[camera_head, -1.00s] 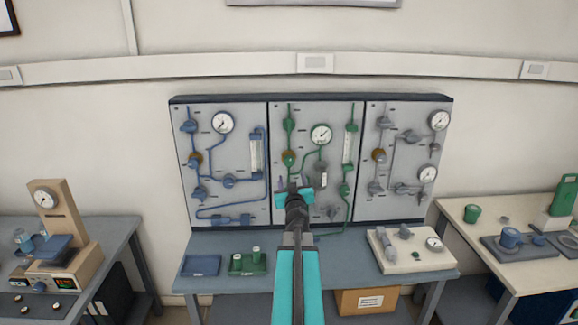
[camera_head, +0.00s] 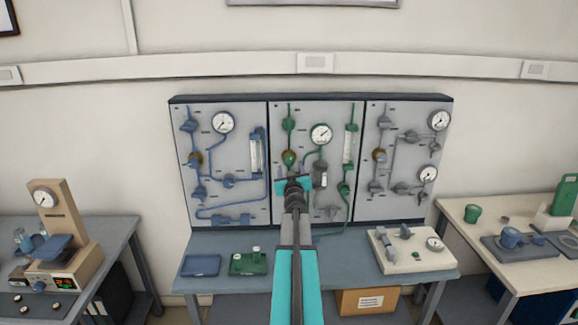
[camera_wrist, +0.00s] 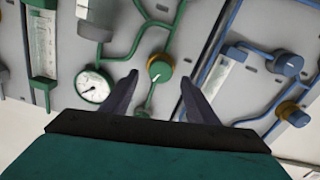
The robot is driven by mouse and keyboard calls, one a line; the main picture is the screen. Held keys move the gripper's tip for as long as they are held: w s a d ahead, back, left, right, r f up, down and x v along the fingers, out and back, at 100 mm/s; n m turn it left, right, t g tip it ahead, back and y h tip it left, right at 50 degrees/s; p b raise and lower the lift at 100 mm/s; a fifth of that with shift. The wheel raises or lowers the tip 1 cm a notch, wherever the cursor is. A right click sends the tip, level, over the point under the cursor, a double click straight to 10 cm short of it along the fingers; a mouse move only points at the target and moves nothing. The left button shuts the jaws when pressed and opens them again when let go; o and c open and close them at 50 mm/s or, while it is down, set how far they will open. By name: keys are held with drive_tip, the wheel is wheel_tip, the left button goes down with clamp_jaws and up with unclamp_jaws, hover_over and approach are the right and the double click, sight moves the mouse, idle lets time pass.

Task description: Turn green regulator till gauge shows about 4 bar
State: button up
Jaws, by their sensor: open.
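The green regulator (camera_head: 289,158) is a round green knob with a brass-coloured collar on the middle panel. It also shows in the wrist view (camera_wrist: 160,68). The white dial gauge (camera_head: 321,134) sits to its upper right in the head view and at left in the wrist view (camera_wrist: 92,84). Its needle is visible, but the scale is too small to read. My gripper (camera_head: 294,184) is just below the regulator in the head view. In the wrist view my gripper (camera_wrist: 157,82) is open and empty, its fingers either side of the knob, apparently not touching it.
Green pipes and a flow tube (camera_head: 348,147) run right of the regulator. A blue-piped panel (camera_head: 235,190) is to the left and a grey one (camera_head: 400,165) to the right. The bench (camera_head: 340,262) below holds a blue tray (camera_head: 201,265) and a green tray (camera_head: 248,264).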

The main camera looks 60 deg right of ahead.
sight(290, 162)
drive_tip(key=shift+x, duration=2.6)
drive_tip(key=shift+c, duration=0.2)
drive_tip(key=c, duration=1)
